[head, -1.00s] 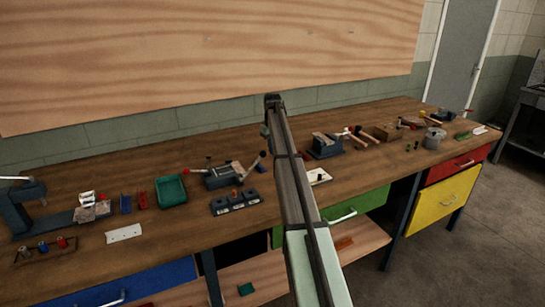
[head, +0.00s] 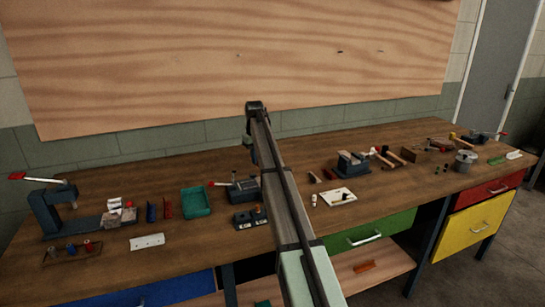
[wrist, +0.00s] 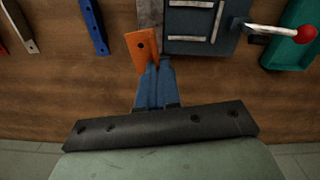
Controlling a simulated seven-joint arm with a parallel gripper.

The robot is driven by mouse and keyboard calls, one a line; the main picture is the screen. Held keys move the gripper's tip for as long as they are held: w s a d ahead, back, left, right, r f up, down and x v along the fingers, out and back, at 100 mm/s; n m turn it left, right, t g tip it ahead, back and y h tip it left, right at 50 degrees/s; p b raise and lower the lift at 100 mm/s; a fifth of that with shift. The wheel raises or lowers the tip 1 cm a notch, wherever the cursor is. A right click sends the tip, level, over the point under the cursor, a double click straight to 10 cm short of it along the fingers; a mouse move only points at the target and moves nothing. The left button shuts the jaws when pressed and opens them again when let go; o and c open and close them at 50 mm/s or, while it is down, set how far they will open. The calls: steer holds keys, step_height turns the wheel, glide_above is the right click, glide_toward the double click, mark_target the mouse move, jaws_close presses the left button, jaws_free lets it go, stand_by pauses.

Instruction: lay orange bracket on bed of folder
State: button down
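An orange bracket (wrist: 143,52), a flat plate with a hole, shows at the fingertips of my gripper (wrist: 157,66) in the wrist view. The blue fingers are close together on its lower end. The folder (wrist: 197,46), a dark blue-grey device with pale metal strips and a red-knobbed lever, is just beyond and to the right of the bracket. The height between bracket and folder is hard to judge. In the head view the folder (head: 243,190) stands mid-bench, partly hidden by my arm. My fingers and the held bracket are hidden there.
A green tray (head: 195,202) lies left of the folder, and a dark block with pegs (head: 249,217) in front. A press-like tool (head: 50,209) stands at the far left. A small vise (head: 353,163) and a white plate (head: 337,197) are to the right.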

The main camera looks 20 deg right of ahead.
steer(key=a+m, duration=0.1)
steer(key=m, duration=0.5)
steer(key=s+a+m, duration=0.1)
steer(key=m, duration=0.6)
steer(key=s+a+m, duration=0.1)
steer(key=m, duration=0.6)
steer(key=shift+a, duration=0.15)
steer(key=shift+f, duration=0.15)
glide_above(250, 183)
steer(key=shift+f, duration=2.65)
steer(key=shift+f, duration=0.65)
steer(key=c, duration=1.8)
jaws_free()
